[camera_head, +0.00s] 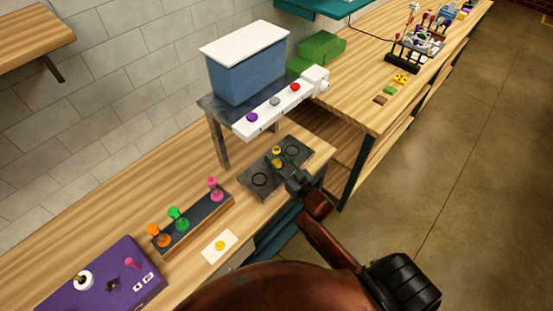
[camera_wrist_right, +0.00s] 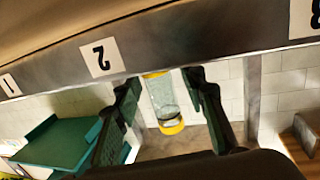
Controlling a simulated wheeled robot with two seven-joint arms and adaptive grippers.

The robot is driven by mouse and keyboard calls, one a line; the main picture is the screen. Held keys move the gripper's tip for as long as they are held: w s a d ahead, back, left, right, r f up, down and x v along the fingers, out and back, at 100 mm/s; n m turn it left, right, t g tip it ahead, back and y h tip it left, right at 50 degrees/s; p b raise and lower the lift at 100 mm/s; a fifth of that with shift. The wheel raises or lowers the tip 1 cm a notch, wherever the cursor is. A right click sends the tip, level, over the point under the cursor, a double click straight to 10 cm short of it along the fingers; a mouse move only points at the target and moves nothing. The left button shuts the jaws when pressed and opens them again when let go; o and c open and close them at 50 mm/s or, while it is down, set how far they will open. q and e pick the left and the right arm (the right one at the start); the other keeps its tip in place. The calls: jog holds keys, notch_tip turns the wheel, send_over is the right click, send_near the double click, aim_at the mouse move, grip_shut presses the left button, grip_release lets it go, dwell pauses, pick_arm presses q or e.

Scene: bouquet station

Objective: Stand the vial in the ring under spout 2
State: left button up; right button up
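The vial (camera_wrist_right: 162,97), clear with yellow ends, stands upright between the fingers of my right gripper (camera_wrist_right: 163,88). The wrist view shows a narrow gap on each side of it, so the fingers look open around it. In the head view the yellow-topped vial (camera_head: 277,151) is at the middle of the dark ring plate (camera_head: 260,181), just beyond my right gripper (camera_head: 285,166). The ring under it is largely hidden. The label 2 (camera_wrist_right: 101,57) is on the bar above, slightly left of the vial. My left gripper is not in view.
The dispenser's blue tank (camera_head: 245,75) and white button bar (camera_head: 280,107) overhang the plate. A white card (camera_head: 219,246) with a yellow dot and a purple box (camera_head: 115,265) lie nearer.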

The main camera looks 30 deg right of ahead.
jog(key=s, duration=0.4)
jog(key=s+d, duration=0.1)
jog(key=s, duration=0.7)
jog(key=shift+d+r, duration=0.15)
jog(key=shift+r, duration=0.25)
